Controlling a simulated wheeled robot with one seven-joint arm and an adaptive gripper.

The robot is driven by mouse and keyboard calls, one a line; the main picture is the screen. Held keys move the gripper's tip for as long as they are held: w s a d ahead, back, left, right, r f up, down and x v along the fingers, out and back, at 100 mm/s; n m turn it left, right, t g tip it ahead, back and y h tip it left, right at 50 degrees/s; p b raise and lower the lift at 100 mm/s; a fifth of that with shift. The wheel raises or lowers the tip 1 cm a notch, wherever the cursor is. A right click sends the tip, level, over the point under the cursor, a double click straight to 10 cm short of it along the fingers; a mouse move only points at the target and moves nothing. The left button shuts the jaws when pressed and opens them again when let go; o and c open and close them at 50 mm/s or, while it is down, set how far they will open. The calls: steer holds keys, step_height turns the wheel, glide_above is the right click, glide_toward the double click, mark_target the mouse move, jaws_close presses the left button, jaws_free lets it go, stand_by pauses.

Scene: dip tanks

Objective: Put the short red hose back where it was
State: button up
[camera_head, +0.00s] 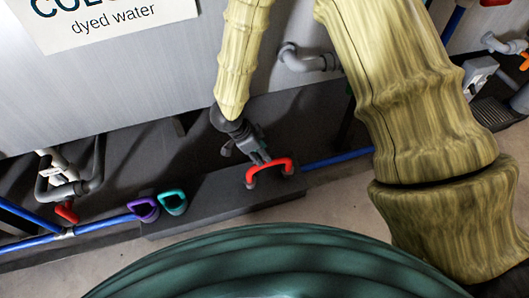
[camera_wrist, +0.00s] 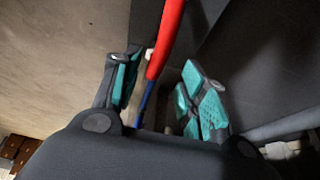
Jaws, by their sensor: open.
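The short red hose (camera_head: 270,163) is a small red arch with grey ends. It stands at the dark ledge (camera_head: 215,205) below the tank. My gripper (camera_head: 259,158) is right at the hose, pointing down toward it. In the wrist view the red hose (camera_wrist: 165,40) runs between the two teal-padded fingers of my gripper (camera_wrist: 162,88), with a gap visible on the right side. The fingers are apart. I cannot tell whether the left finger touches the hose. The hose's lower part is hidden in the wrist view.
A purple loop (camera_head: 145,210) and a teal loop (camera_head: 173,203) sit left on the ledge. A blue pipe (camera_head: 105,224) runs along the floor side. A red-handled valve (camera_head: 67,212) is at far left. A grey elbow pipe (camera_head: 305,60) juts from the tank (camera_head: 150,80).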

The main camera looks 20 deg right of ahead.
steer(key=shift+p+v, duration=0.8)
steer(key=shift+v, duration=1.15)
